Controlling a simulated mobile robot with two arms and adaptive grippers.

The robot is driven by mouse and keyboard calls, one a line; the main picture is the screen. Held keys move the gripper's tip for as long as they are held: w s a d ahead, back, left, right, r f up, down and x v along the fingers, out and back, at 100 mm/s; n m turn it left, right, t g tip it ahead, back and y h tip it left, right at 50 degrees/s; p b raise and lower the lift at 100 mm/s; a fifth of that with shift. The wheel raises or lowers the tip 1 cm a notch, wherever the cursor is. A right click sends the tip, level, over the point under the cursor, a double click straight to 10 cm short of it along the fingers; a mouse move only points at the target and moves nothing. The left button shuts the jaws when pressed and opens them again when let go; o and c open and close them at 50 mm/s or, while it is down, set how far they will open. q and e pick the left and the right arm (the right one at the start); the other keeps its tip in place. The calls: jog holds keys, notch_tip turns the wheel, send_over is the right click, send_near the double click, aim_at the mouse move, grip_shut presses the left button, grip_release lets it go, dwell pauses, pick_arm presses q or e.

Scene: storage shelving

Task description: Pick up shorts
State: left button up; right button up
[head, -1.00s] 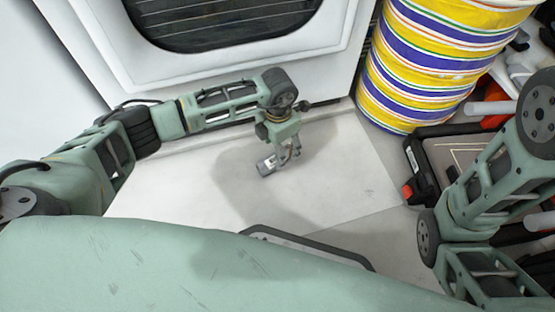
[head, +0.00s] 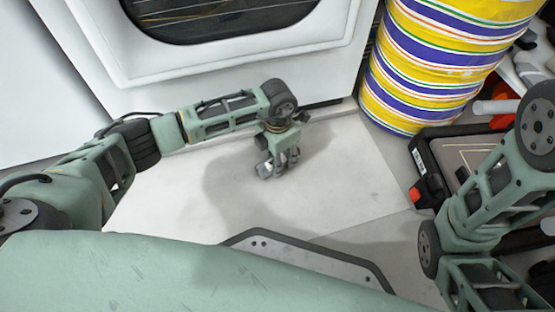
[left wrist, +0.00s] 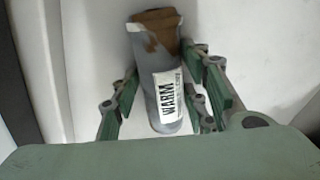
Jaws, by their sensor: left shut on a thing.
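A grey cylindrical roll (left wrist: 160,75) with a brown end and a white label reading "WARM" lies between the fingers in the left wrist view. It looks like rolled-up shorts, but I cannot be sure of the cloth. In the head view only a small grey-white part of the roll (head: 264,170) shows below the fingers. My left gripper (head: 278,164) points down over the pale surface and is shut on the roll. I cannot tell whether the roll touches the surface. My right gripper is out of view; only part of that arm shows at the right.
A white front-loading appliance (head: 230,68) with a dark window stands behind the pale surface (head: 340,190). A yellow, purple and white striped drum (head: 430,70) stands at the back right. A black case (head: 450,160) and clutter lie by my right arm. The pale surface around the left gripper is clear.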

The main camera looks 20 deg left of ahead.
pick_arm(q)
jog(key=c, duration=0.6)
jog(key=shift+o, duration=0.2)
jog(key=shift+r, duration=0.15)
jog(key=shift+r+p, duration=0.55)
jog(key=shift+p, duration=0.2)
notch_tip(320, 180, up, 4)
jog(key=p, duration=0.3)
jog(key=shift+f, duration=0.2)
jog(key=s+d+r+p, duration=0.2)
jog(key=d+r+p, duration=0.4)
jog(key=d, duration=0.5)
jog(key=shift+s+d+p, duration=0.2)
jog(key=shift+s+p, duration=0.15)
jog(key=shift+p, duration=0.35)
